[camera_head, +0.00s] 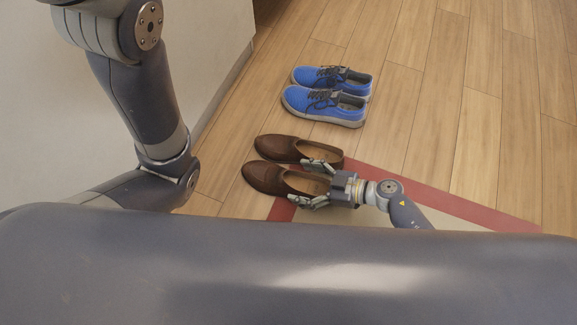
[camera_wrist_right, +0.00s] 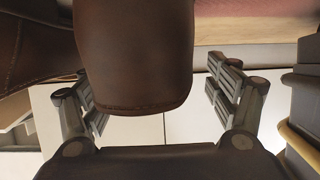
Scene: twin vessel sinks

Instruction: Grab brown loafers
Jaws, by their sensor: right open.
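A pair of brown loafers lies side by side on the floor in the head view, toes to the left. The far loafer (camera_head: 278,147) is just beyond the near loafer (camera_head: 266,179). My right gripper (camera_head: 309,182) is open at the heel end of the near loafer, with one finger along each side of it. In the right wrist view, a brown loafer's heel (camera_wrist_right: 135,62) reaches in between the open fingers of the right gripper (camera_wrist_right: 160,100). Part of another brown loafer (camera_wrist_right: 35,45) shows at the left there. My left gripper is not in view.
Blue sneakers (camera_head: 324,104) stand beyond the loafers on the wood floor (camera_head: 420,110). A red-bordered mat (camera_head: 440,197) lies under and right of the right gripper. A pale wall (camera_head: 215,50) rises at the left. Floor to the right is clear.

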